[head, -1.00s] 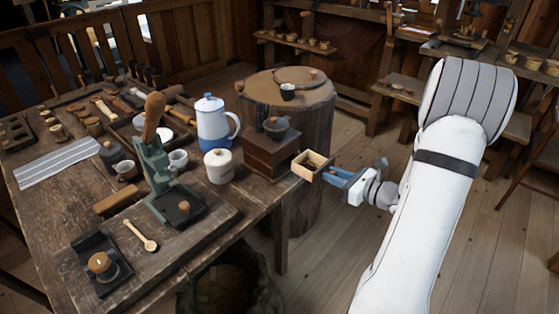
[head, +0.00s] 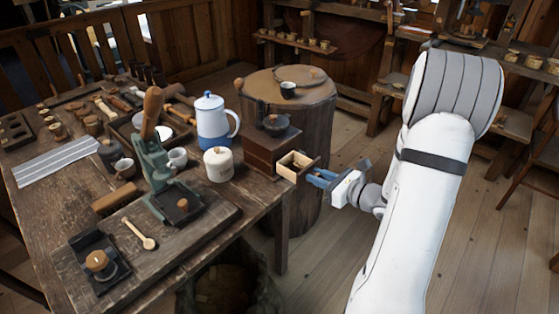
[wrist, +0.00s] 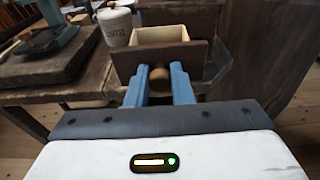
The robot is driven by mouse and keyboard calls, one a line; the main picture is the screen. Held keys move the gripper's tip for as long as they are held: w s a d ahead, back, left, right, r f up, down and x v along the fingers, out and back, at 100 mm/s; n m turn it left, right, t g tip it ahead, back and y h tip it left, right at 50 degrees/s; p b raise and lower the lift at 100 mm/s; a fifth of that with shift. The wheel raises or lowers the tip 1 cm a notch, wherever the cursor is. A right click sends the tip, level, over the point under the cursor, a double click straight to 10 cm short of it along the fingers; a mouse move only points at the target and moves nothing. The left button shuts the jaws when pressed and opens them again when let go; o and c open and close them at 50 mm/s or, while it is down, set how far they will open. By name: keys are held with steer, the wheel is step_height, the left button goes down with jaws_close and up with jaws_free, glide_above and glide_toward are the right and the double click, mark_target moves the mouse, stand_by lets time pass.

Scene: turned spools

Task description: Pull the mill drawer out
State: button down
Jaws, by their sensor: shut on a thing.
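The mill (head: 268,150) is a brown wooden box with a dark metal top at the table's right edge. Its drawer (head: 290,173), pale inside with a dark front, stands out from the mill's right side. In the wrist view the drawer (wrist: 160,35) is level and its visible inside looks empty. My gripper (head: 318,178) is at the drawer front, its blue fingers on either side of the round brown knob (wrist: 159,72), shut on it. The drawer's back end is hard to make out.
A white lidded jar (head: 218,165) and a blue-and-white pot (head: 214,122) stand left of the mill. A round wooden stump (head: 300,105) with a small cup stands behind it.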

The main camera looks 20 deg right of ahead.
mark_target(302, 181)
steer(key=shift+w+a+f+b, duration=0.15)
steer(key=shift+a+b, duration=0.15)
steer(key=shift+a, duration=0.8)
steer(key=shift+s+a+f+b, duration=0.15)
steer(key=shift+a+b, duration=0.15)
steer(key=shift+a, duration=0.75)
steer(key=a+b, duration=0.1)
steer(key=a, duration=0.2)
steer(key=w+a+f+b, duration=0.1)
steer(key=a, duration=0.3)
steer(key=a+b, duration=0.1)
steer(key=a, duration=0.2)
steer(key=shift+w+a+f, duration=0.25)
steer(key=shift+w+f, duration=0.1)
steer(key=shift+s+d+r, duration=0.15)
steer(key=shift+s+r, duration=0.15)
steer(key=shift+r, duration=0.05)
steer(key=shift+s+a+f+b, duration=0.3)
steer(key=shift+a+f+b, duration=0.45)
steer(key=shift+b, duration=0.8)
steer(key=shift+a+f+b, duration=0.65)
steer(key=shift+a+b, duration=0.15)
steer(key=shift+b, duration=2.3)
